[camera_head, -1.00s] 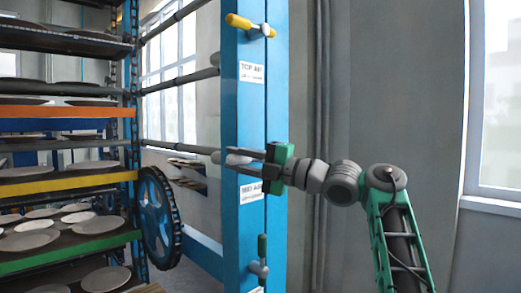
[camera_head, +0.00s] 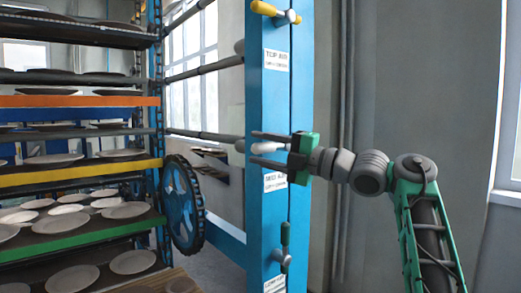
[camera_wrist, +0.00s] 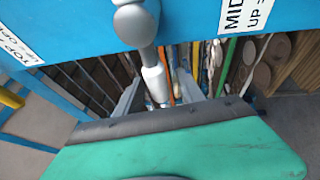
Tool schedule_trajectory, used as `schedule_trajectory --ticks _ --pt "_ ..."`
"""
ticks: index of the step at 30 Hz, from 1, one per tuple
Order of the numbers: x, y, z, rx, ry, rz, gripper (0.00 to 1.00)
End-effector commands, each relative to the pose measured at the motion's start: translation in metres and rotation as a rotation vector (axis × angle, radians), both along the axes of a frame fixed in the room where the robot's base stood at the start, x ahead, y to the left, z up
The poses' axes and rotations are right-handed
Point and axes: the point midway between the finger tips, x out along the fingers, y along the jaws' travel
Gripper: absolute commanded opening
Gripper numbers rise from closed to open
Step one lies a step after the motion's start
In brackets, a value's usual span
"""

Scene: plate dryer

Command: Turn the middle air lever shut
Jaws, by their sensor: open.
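The middle air lever (camera_head: 240,146) has a white handle that points left from the blue post (camera_head: 258,110), roughly level. In the wrist view the white handle (camera_wrist: 155,80) runs from a grey round hub (camera_wrist: 135,20) down between my two fingers. My gripper (camera_head: 255,147) is open, with one finger above and one below the lever in the head view. I cannot tell whether either finger touches it. The fingers hide part of the lever and hub. The MID AIR label (camera_head: 275,181) is just below my gripper.
The top lever (camera_head: 268,10) is yellow and lies near level. A rack of plates (camera_head: 80,175) and a blue wheel (camera_head: 183,205) stand left of the post. Bare grey wall (camera_head: 400,90) lies to the right.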

Motion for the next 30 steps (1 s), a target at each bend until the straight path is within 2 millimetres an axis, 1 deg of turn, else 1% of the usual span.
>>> schedule_trajectory --ticks 2,5,12,15,19,30 --pt "0.0 -0.001 0.0 0.0 0.0 -0.001 0.46" --pt "-0.003 -0.009 -0.002 0.001 -0.001 -0.003 0.46" --pt "-0.022 -0.054 -0.012 0.001 -0.002 -0.004 0.46" --pt "-0.027 -0.063 -0.013 0.0 -0.003 -0.001 0.46" --pt "-0.031 -0.07 -0.012 0.0 -0.002 0.0 0.46" --pt "-0.032 -0.07 -0.011 0.0 0.001 0.0 0.46"
